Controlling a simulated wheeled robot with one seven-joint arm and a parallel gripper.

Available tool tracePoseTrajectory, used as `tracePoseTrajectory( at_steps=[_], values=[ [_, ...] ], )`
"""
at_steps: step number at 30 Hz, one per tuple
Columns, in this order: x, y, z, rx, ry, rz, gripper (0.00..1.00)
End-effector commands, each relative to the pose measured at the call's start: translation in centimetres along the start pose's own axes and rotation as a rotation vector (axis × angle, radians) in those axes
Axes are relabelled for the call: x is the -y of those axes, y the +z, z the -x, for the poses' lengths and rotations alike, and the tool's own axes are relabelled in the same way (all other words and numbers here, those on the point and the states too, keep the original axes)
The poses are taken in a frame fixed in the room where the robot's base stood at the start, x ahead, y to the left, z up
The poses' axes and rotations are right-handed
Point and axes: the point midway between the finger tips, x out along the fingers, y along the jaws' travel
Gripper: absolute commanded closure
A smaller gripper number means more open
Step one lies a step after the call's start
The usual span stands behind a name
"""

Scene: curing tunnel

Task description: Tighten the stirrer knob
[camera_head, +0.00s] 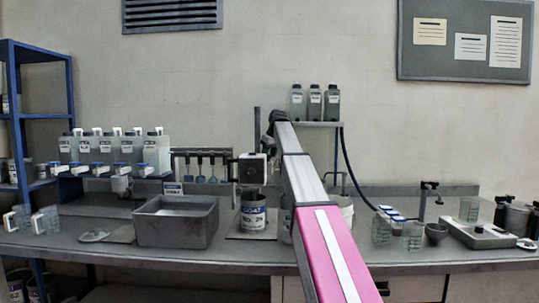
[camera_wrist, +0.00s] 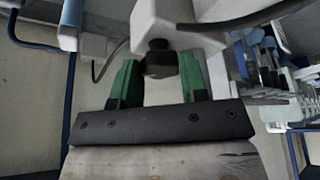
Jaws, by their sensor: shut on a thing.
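The stirrer (camera_head: 252,168) is a white box-like head on a dark post, above a labelled coating can, in the head view. My gripper is hidden behind the arm in the head view.
The can (camera_head: 253,222) stands under the stirrer, beside a grey basin (camera_head: 210,226). Several bottles with taps (camera_head: 105,150) stand at the left. A small shelf (camera_head: 320,124) with three bottles is behind my arm. Cups and a balance (camera_head: 482,236) are at the right.

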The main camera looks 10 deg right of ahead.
Motion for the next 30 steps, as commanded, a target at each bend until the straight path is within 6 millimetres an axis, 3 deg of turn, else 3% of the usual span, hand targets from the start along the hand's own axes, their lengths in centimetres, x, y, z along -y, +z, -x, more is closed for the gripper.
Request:
tracePoseTrajectory(
  at_steps=[12,30],
  values=[
    [0.28,-0.01,-0.06,0.001,0.095,-0.229,0.83],
    [0.28,-0.01,-0.06,0.002,0.118,-0.285,0.83]
  ],
)
